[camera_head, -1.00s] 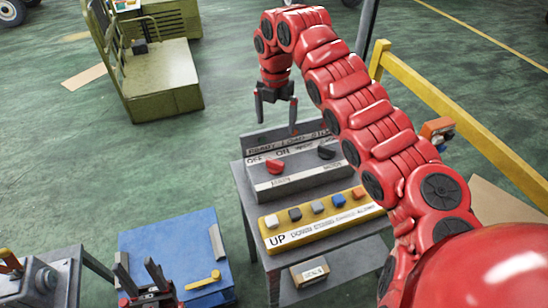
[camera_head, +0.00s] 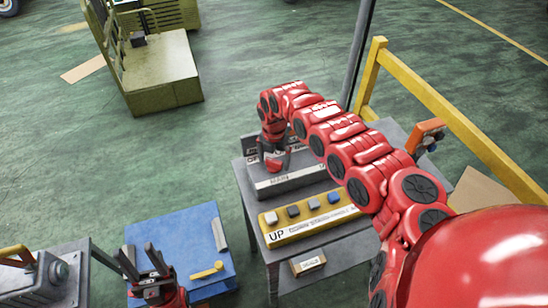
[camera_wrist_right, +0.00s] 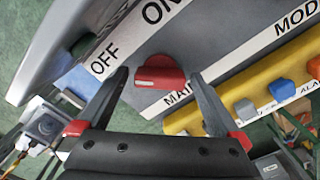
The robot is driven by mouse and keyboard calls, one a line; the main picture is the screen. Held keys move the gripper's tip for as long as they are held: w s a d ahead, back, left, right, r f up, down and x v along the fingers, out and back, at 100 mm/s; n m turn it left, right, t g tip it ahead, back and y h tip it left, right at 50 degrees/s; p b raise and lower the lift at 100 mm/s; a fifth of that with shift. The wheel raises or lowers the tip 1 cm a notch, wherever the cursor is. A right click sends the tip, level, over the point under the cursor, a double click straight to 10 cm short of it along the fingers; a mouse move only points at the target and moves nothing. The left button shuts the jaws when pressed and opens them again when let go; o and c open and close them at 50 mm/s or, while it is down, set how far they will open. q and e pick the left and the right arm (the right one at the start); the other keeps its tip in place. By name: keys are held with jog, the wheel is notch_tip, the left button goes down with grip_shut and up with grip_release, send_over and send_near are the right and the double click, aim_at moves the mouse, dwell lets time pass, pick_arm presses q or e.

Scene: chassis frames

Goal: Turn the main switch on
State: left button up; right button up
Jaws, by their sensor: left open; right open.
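The main switch, a red rotary knob (camera_wrist_right: 159,73), sits on the grey control box (camera_head: 262,190) between the OFF/ON label and a label starting "MAI". My right gripper (camera_head: 275,157) is open, pointing down at the box. In the right wrist view its two fingers stand apart on either side of the knob, with a visible gap on each side. In the head view the knob is mostly hidden by the gripper. My left gripper (camera_head: 143,262) is open and empty over the blue box area, at lower left.
A yellow button box (camera_head: 302,228) with several coloured buttons stands in front of the grey box on the grey table (camera_head: 340,250). A blue box (camera_head: 170,232) stands to its left. A yellow rail (camera_head: 455,125) runs behind at right.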

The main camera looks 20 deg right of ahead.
jog(key=shift+c, duration=0.3)
jog(key=c, duration=1.2)
jog(key=shift+c, duration=0.2)
jog(key=shift+m, duration=0.3)
jog(key=m+b, duration=0.1)
jog(key=m, duration=0.2)
jog(key=shift+f+b, duration=0.1)
jog(key=shift+b, duration=0.2)
jog(key=m+b, duration=0.1)
jog(key=m, duration=0.8)
jog(key=shift+b, duration=0.35)
jog(key=m, duration=0.5)
jog(key=shift+b, duration=0.3)
jog(key=shift+m, duration=0.3)
